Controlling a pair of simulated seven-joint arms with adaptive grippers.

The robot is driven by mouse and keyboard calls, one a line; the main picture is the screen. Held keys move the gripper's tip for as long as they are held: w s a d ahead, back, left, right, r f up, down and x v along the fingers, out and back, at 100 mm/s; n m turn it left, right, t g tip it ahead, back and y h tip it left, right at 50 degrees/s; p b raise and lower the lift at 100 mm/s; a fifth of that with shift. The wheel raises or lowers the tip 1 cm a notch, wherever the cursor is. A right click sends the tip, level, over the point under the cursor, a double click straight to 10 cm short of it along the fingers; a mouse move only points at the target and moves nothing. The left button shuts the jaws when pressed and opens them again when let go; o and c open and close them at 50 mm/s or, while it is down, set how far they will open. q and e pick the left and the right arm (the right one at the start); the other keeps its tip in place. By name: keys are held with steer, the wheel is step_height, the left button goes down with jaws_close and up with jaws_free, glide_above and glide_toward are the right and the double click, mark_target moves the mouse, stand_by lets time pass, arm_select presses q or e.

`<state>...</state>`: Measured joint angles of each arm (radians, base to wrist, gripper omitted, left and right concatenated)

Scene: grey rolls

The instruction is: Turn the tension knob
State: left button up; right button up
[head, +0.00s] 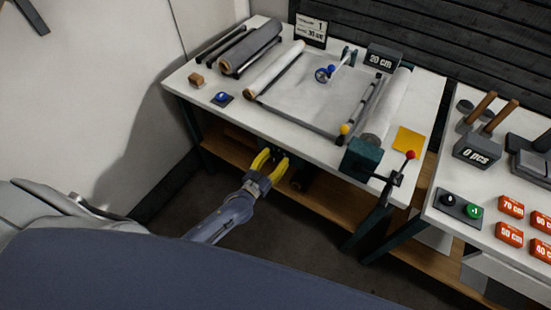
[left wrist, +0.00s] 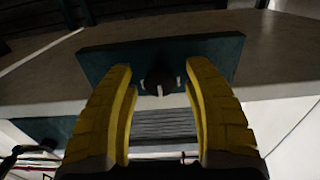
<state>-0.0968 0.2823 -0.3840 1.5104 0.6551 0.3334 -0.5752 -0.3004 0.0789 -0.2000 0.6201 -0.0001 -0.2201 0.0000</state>
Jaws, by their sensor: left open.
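The tension knob appears to be the small dark round knob with pale marks (left wrist: 160,80) on a dark teal plate (left wrist: 218,52) in the left wrist view. In the head view it is mostly hidden at the table's front edge. My left gripper (head: 275,157) has yellow fingers and reaches up to that front edge from below. In the left wrist view the gripper (left wrist: 160,67) is open, with one finger on each side of the knob. A gap shows on both sides, so the fingers look clear of it. My right gripper is in neither view.
A wooden shelf (head: 330,203) lies below. A second table (head: 440,215) with buttons stands right.

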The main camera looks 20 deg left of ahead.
arm_select(q)
steer(key=shift+c, duration=0.2)
jaws_close()
stand_by(0.3)
steer(key=shift+n, duration=0.4)
steer(key=n, duration=0.3)
steer(key=shift+w+n, duration=0.1)
steer(key=shift+n, duration=0.3)
steer(key=shift+a+n, duration=0.1)
steer(key=shift+n, duration=1.9)
steer(key=shift+o, duration=0.2)
jaws_free()
